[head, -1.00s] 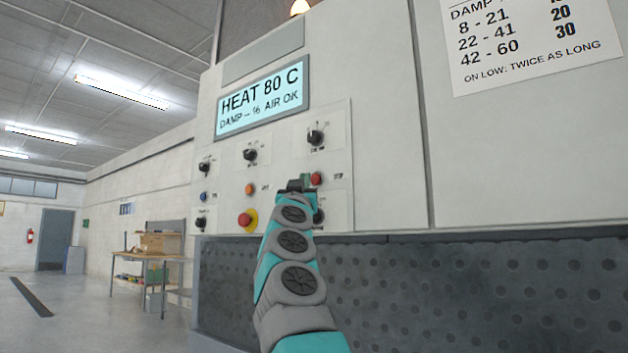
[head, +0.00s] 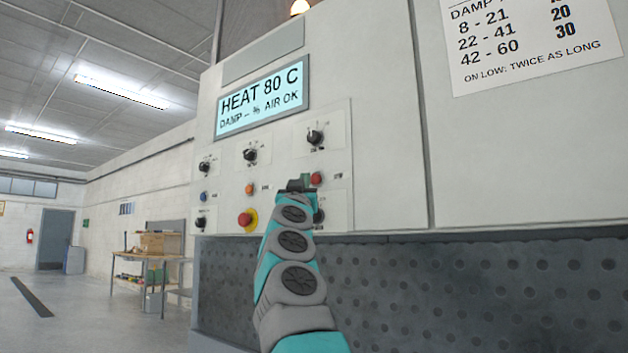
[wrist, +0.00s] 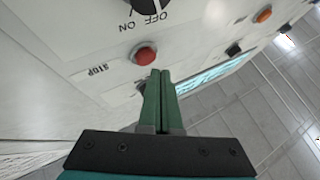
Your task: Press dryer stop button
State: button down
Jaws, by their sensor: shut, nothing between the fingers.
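The red stop button (head: 317,179) is on the control panel, just right of my gripper's tip in the head view. In the wrist view the red button (wrist: 144,55) stands beside the printed word STOP, just beyond and a little left of the fingertips. My gripper (head: 298,184) is at the panel, and its green fingers (wrist: 160,76) are closed together and empty. Whether the fingertips touch the button or the panel cannot be told. A knob below the button is partly hidden by my arm in the head view.
An orange button (head: 249,189), a red button on a yellow ring (head: 246,220) and several black knobs share the panel. The display (head: 262,99) reads HEAT 80 C. A perforated dark panel (head: 480,290) lies below. A workbench (head: 150,262) stands far left.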

jog(key=shift+w+d, duration=0.1)
dwell(0.3)
jog(key=shift+w+d+p, duration=0.2)
jog(key=shift+w+p, duration=0.05)
jog(key=shift+p, duration=0.05)
jog(key=shift+w+d, duration=0.3)
jog(key=shift+w, duration=0.1)
dwell(0.9)
jog(key=shift+s, duration=0.1)
jog(key=shift+s+a, duration=0.55)
jog(key=shift+s, duration=0.05)
jog(key=shift+s+a+b, duration=0.25)
jog(key=shift+s+a, duration=0.55)
jog(key=shift+s, duration=0.2)
jog(key=shift+s+a+b, duration=0.2)
jog(key=shift+s+a, duration=0.55)
jog(key=shift+s, duration=0.25)
